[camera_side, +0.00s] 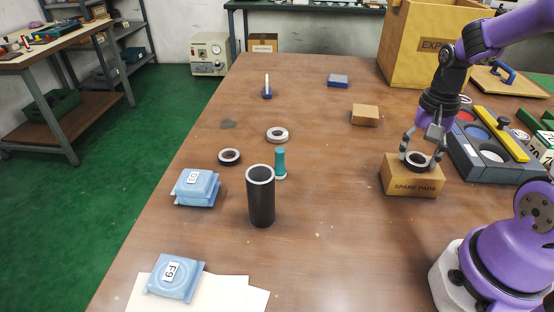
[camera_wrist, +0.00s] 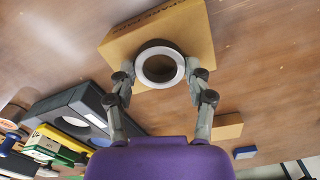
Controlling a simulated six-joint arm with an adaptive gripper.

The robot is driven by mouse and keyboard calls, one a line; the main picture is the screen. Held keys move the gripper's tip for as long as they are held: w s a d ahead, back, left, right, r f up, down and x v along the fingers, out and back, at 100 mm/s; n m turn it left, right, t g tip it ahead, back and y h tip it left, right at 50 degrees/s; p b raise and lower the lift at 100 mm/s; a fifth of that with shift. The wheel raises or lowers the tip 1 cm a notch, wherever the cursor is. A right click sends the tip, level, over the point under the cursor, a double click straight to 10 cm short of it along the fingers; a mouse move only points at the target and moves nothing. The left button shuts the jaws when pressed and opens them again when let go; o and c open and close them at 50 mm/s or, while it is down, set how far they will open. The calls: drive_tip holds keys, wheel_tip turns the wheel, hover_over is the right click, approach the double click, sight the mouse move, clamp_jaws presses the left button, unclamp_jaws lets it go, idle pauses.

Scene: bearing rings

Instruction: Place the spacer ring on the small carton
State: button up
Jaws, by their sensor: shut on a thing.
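The spacer ring (camera_side: 418,168) is dark on its outer side with a pale face. My gripper (camera_side: 420,160) is shut on it, one finger on each side, and points down. The ring is level over the top of the brown carton marked SPARE PADS (camera_side: 411,187); I cannot tell whether it touches. In the wrist view the ring (camera_wrist: 160,86) sits between the fingertips (camera_wrist: 163,74), inside the outline of the carton (camera_wrist: 196,32), towards its near edge. A smaller plain brown box (camera_side: 365,115) lies farther back on the table.
A grey tray (camera_side: 462,150) with round wells and a yellow-handled tool stands close right of the carton. A large carton (camera_side: 425,60) is behind. Left are two other rings (camera_side: 277,135) (camera_side: 229,157), a black tube (camera_side: 261,205), a teal bottle (camera_side: 280,163) and blue packets (camera_side: 195,188).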

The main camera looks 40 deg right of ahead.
sight(417, 158)
drive_tip(key=shift+f, duration=0.1)
drive_tip(key=o, duration=1.2)
drive_tip(key=shift+o, duration=0.2)
wheel_tip(417, 158, up, 12)
drive_tip(key=f, duration=0.1)
drive_tip(key=a+n+t, duration=0.5)
drive_tip(key=a+n, duration=0.8)
drive_tip(key=shift+s+r+t, duration=0.25)
drive_tip(key=shift+s+t, duration=0.05)
drive_tip(key=shift+a, duration=0.1)
